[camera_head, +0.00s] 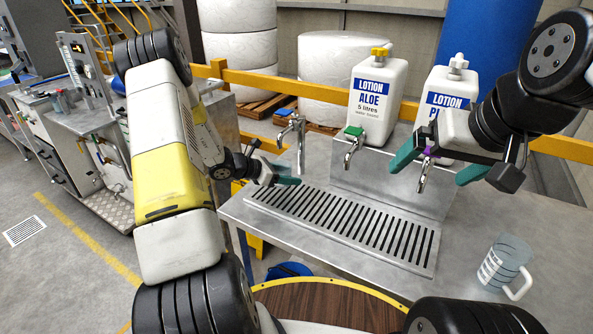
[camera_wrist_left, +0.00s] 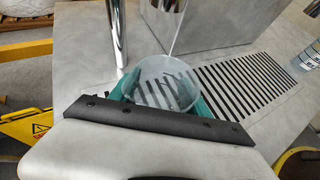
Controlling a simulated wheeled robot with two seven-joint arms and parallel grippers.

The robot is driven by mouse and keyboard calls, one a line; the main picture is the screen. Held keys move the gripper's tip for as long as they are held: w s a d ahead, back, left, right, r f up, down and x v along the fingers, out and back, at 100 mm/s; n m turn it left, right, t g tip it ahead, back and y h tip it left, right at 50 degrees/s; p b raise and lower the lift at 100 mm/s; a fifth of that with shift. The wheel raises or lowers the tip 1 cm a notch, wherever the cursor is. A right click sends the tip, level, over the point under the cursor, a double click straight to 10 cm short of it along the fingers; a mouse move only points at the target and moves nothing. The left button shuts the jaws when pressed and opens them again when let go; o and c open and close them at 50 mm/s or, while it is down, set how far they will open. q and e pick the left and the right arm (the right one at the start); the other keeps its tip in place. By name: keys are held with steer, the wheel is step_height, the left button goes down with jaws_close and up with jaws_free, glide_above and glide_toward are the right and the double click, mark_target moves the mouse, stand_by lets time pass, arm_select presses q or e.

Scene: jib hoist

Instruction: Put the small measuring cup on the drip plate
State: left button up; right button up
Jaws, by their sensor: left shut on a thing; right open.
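My left gripper (camera_head: 286,176) is at the left end of the drip plate (camera_head: 345,227), near the metal tap. It is shut on a clear round cup, the small measuring cup (camera_wrist_left: 168,82), seen from above between the teal fingers in the left wrist view. The plate's slots show through the cup. I cannot tell whether the cup touches the drip plate, which also shows in the left wrist view (camera_wrist_left: 245,83). In the head view the cup is hard to make out. My right gripper (camera_head: 438,166) is open and empty in front of the right lotion bottle.
A larger clear measuring jug (camera_head: 505,265) with a handle stands on the bench at the right. The aloe lotion bottle (camera_head: 376,100) and another lotion bottle (camera_head: 447,105) stand behind the plate with taps in front.

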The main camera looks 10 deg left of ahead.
arm_select(q)
steer(key=shift+w+a, duration=0.35)
steer(key=shift+w, duration=0.15)
steer(key=shift+w+f, duration=0.1)
steer(key=shift+f, duration=1.7)
steer(key=shift+f, duration=0.1)
steer(key=o, duration=1.4)
